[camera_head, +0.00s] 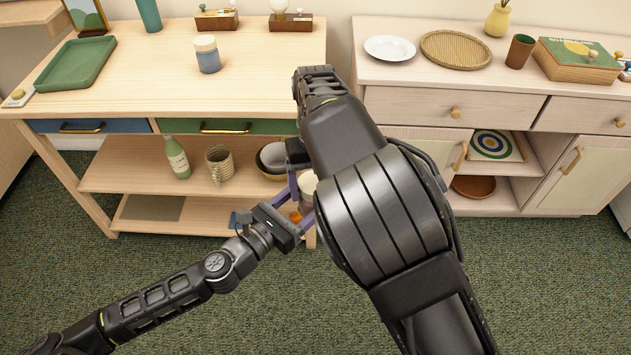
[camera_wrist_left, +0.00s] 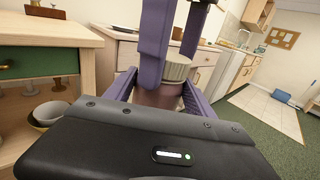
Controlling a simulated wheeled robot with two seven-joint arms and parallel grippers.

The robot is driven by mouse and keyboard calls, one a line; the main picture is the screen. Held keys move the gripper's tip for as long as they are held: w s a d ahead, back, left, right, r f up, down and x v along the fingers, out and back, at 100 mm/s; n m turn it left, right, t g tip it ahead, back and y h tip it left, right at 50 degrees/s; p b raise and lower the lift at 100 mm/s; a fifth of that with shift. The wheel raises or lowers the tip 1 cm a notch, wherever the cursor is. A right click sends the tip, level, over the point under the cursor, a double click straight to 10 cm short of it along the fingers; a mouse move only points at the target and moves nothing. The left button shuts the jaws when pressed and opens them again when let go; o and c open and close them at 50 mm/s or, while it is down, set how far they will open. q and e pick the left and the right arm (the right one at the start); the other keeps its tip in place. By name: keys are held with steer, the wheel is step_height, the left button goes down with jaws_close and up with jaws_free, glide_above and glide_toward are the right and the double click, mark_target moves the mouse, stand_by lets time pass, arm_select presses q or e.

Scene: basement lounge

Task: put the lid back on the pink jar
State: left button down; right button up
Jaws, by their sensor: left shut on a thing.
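The pink jar (camera_wrist_left: 158,97) shows in the left wrist view between the purple fingers of my left gripper (camera_head: 300,208), which is shut on it. In the head view a small part of the jar (camera_head: 307,186) shows beside my right arm. A ribbed beige lid (camera_wrist_left: 178,68) is at the jar's top, slightly right of its middle. I cannot tell whether it is seated or apart. My right gripper (camera_wrist_left: 172,60) comes from above with one finger at the lid's left edge and one behind it. I cannot tell whether these fingers press on the lid.
The wooden workbench (camera_head: 120,75) holds a green tray (camera_head: 77,64) and a blue-and-white jar (camera_head: 207,54). A cabinet (camera_head: 455,75) stands right. Green carpet (camera_head: 230,300) in front is clear.

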steer(key=shift+o, duration=0.5)
steer(key=shift+w+r, duration=0.1)
steer(key=shift+r, duration=0.05)
steer(key=shift+a+r, duration=0.1)
steer(key=shift+r, duration=0.1)
step_height(320, 180, up, 7)
steer(key=shift+w+f, duration=0.1)
